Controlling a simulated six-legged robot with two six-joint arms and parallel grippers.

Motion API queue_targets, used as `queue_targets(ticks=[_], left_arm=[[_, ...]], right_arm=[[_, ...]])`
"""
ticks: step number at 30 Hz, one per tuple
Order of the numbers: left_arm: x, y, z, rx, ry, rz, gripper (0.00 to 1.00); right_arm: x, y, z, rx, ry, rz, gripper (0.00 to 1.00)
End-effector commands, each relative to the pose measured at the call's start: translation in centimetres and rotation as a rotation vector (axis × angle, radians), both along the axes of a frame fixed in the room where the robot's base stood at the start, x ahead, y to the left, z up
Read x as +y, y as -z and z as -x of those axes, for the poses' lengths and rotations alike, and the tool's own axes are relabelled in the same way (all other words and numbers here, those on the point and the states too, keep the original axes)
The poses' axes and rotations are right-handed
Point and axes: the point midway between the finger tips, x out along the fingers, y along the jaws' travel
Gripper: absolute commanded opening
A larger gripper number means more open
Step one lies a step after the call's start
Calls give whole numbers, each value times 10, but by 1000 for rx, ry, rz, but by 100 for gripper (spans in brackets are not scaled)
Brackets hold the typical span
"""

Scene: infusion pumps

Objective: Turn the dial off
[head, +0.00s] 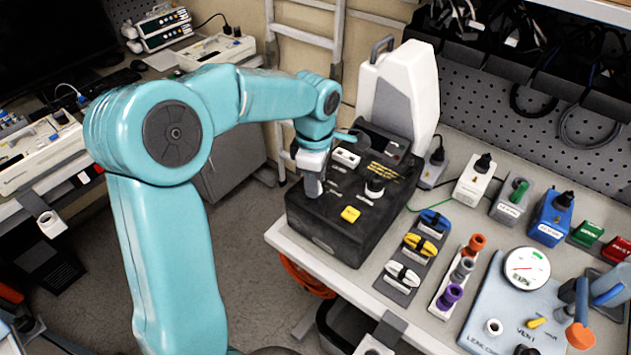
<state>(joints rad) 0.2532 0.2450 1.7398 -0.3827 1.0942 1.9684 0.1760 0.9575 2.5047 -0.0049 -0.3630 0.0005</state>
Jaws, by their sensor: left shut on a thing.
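A black control unit (335,222) stands at the left end of the bench, with labels, a yellow button (350,214) and a black-and-white knob (375,188) on its sloping top. My left gripper (313,188) points down at the left part of this top and is shut on a dial there. The gripper hides most of that dial, so its setting cannot be read. My right gripper is not in view.
A white upright housing (398,97) rises behind the unit. Yellow and white connectors (403,275), coloured plugs and a gauge (527,268) stand to the right on the bench. A ladder (337,40) leans behind.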

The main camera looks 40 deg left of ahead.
Motion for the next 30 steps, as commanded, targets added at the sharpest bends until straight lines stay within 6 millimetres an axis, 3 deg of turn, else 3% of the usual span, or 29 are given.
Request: queue_targets(ticks=[17,18,20,30], left_arm=[[0,3,2,12,-35,1,3],[0,3,2,12,-35,1,40],[0,3,2,12,-35,1,59],[0,-2,1,4,-34,0,59]], right_arm=[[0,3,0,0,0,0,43],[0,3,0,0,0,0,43],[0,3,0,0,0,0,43],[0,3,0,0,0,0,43]])
